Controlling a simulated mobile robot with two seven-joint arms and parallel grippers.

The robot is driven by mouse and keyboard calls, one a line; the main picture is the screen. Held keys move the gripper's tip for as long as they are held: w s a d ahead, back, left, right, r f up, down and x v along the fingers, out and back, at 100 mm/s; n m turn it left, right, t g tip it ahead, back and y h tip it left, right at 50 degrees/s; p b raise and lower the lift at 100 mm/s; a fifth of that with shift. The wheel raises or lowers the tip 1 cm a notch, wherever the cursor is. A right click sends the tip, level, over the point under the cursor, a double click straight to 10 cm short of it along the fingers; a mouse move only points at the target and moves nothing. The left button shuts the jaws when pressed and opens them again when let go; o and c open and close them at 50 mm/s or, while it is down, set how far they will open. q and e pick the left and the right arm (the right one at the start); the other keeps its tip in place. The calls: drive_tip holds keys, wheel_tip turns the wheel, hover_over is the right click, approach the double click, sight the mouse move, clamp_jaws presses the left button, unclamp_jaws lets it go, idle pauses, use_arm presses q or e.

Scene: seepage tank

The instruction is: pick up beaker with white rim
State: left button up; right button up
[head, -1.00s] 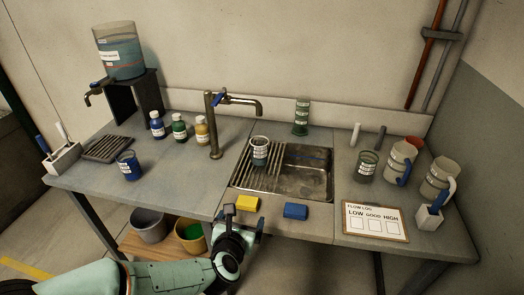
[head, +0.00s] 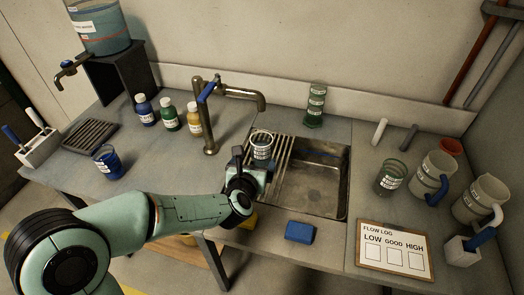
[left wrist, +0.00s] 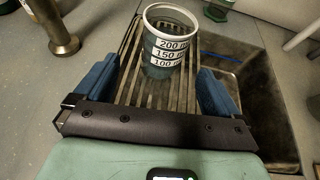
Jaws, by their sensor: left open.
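The beaker with the white rim (head: 262,146) stands upright on the ribbed drainboard left of the sink basin. In the left wrist view the beaker (left wrist: 169,45) shows its white rim and a label with volume marks, just beyond and between my fingertips. My left gripper (head: 250,165) is open at the near side of the beaker. In the left wrist view its two blue fingers (left wrist: 157,88) are spread wide with only drainboard bars between them. My right gripper is not in view.
The tap (head: 210,115) rises behind and left of the beaker. The sink basin (head: 321,180) lies to the right. A green cylinder (head: 316,105) stands behind the sink. A blue sponge (head: 300,231) lies at the front edge. A blue-rimmed beaker (head: 107,162) stands at left, a green-rimmed beaker (head: 390,178) at right.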

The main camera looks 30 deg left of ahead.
sight(258, 155)
use_arm(q)
drive_tip(key=x, duration=0.4)
drive_tip(key=shift+f, duration=0.1)
drive_tip(key=x, duration=0.5)
drive_tip(key=shift+d+f, duration=0.25)
drive_tip(key=shift+f, duration=0.15)
drive_tip(key=shift+c, duration=0.4)
drive_tip(key=shift+r, duration=0.1)
drive_tip(key=c, duration=1.1)
drive_tip(key=shift+r, duration=0.1)
